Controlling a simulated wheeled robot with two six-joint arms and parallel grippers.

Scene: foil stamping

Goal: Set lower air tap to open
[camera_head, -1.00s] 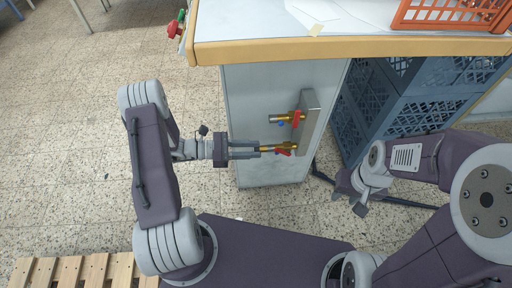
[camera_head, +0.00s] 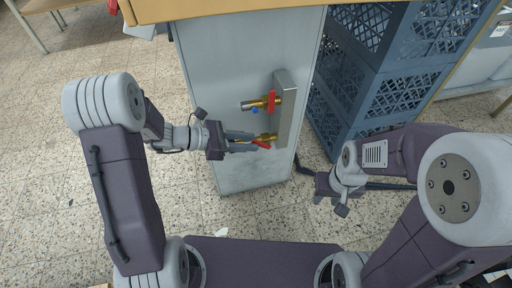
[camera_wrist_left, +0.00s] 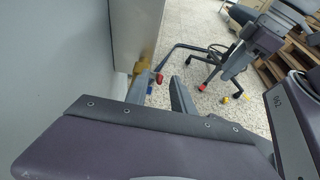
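The lower air tap (camera_head: 269,137) is a brass valve on a grey plate on the cabinet's side. Its red handle (camera_head: 261,144) slants beside the brass body, roughly along it. My left gripper (camera_head: 252,142) is open, with its fingertips beside the lower tap's outer end and handle. In the left wrist view the two fingers stand apart, and a red handle end (camera_wrist_left: 158,78) shows between them, nearer the left finger; contact cannot be told. My right gripper (camera_head: 333,196) is low, right of the cabinet, away from the taps; its finger gap is unclear.
Blue crates (camera_head: 349,87) are stacked right of the grey cabinet (camera_head: 215,65). The yellow-edged tabletop (camera_head: 205,9) overhangs above. Tiled floor is open on the left.

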